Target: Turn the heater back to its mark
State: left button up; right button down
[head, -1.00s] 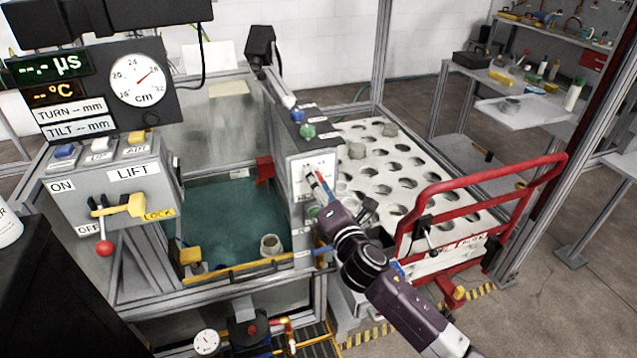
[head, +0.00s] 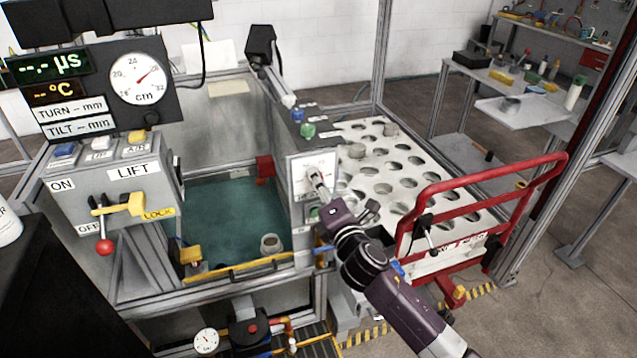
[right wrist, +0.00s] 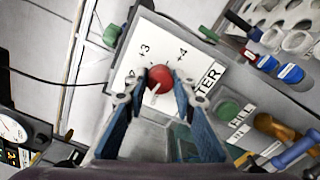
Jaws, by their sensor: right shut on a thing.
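The heater knob (right wrist: 160,76) is red and round with a pale line on it. It sits on a white scale plate (right wrist: 140,62) where +3 and +4 can be read, above a label ending in "TER". The plate also shows in the head view (head: 303,168), on the front of the grey post at the tank's right corner. My right gripper (right wrist: 160,80) is shut on the knob, a finger on each side. In the head view the right gripper (head: 315,177) covers the knob. The scale's mark cannot be made out. My left gripper is not in view.
A green button (right wrist: 228,110) sits beside the label, near the fill controls. The water tank (head: 235,215) lies left of the post. A white rack with round holes (head: 400,175) and a red-railed cart (head: 480,205) stand to the right.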

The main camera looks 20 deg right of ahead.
jog(key=m+p, duration=0.3)
jog(key=m, duration=1.9)
jog(key=shift+f+p, duration=0.1)
jog(key=shift+p, duration=0.2)
dwell(0.3)
jog(key=c, duration=1.6)
grip_release()
jog(key=s, duration=1.2)
jog(key=shift+d, duration=0.2)
